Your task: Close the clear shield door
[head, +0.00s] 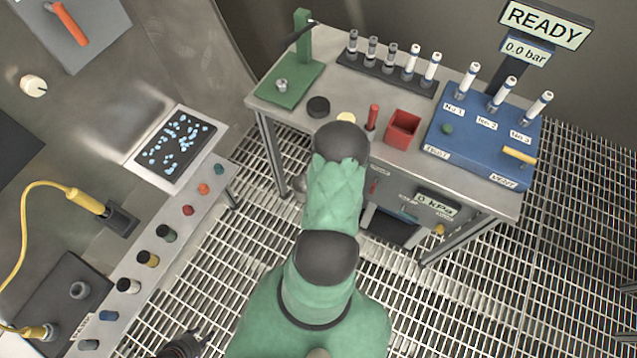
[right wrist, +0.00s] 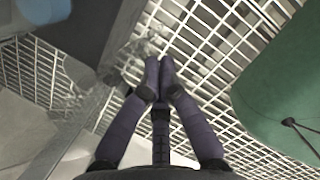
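I cannot clearly pick out the clear shield door in the head view. The bench (head: 480,197) has a dark opening (head: 390,228) in its front, partly behind my green-sleeved arm. In the right wrist view a faint see-through patch (right wrist: 88,100) lies left of my right gripper; I cannot tell if it is the door. My right gripper (right wrist: 159,72) has its fingertips together with nothing visible between them. It is hidden in the head view. My left gripper (head: 200,342) is at the bottom edge of the head view, small and partly cut off, over the grating, away from the bench.
The bench top holds a green stand (head: 291,85), a red bin (head: 402,129), a blue rack (head: 478,150) and several vials. A READY sign (head: 545,25) stands behind. A knob panel (head: 150,259) with a screen (head: 176,147) runs along the left. Grating between is free.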

